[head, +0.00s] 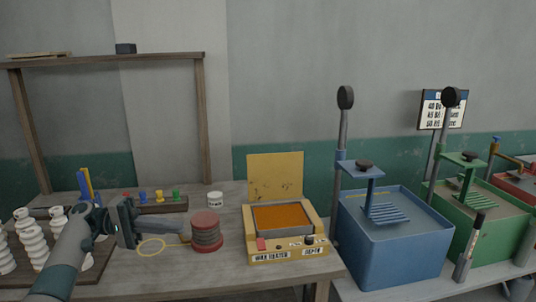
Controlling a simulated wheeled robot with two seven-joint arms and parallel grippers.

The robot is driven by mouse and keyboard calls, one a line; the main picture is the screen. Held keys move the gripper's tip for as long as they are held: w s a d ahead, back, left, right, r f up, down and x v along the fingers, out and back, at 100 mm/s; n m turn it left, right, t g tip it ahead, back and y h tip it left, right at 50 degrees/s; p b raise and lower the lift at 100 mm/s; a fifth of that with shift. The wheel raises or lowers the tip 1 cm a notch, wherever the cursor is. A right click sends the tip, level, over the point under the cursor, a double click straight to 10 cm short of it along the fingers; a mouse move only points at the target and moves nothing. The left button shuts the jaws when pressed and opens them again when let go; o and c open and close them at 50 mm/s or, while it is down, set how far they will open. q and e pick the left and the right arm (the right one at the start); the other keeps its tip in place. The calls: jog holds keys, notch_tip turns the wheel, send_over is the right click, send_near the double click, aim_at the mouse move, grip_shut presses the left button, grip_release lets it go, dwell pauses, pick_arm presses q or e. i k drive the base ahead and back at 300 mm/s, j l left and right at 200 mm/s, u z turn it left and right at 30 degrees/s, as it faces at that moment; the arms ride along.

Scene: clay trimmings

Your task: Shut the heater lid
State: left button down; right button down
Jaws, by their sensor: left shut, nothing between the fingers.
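The wax heater (285,246) is a yellow box on the right part of the wooden table, with labels, a red switch and a knob on its front. Its yellow lid (275,175) stands upright at the back edge, open. Orange wax fills the grey-rimmed well. My left gripper (186,229) is at the left of the heater, shut and empty, with its fingers pointing right, close to the dark red stacked cylinder. My right gripper is not in view.
A dark red ribbed cylinder (206,232) stands between my left gripper and the heater. A white jar (215,199) is behind it. White stacked pieces (33,238) stand at left. Blue (395,240) and green (485,225) tanks stand right of the table.

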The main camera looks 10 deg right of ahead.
aim_at(271, 176)
jog(key=i+l, duration=0.35)
jog(key=i, duration=0.2)
jog(key=i+l, duration=0.35)
jog(key=i, duration=0.15)
jog(key=i+l, duration=0.3)
jog(key=i, duration=0.25)
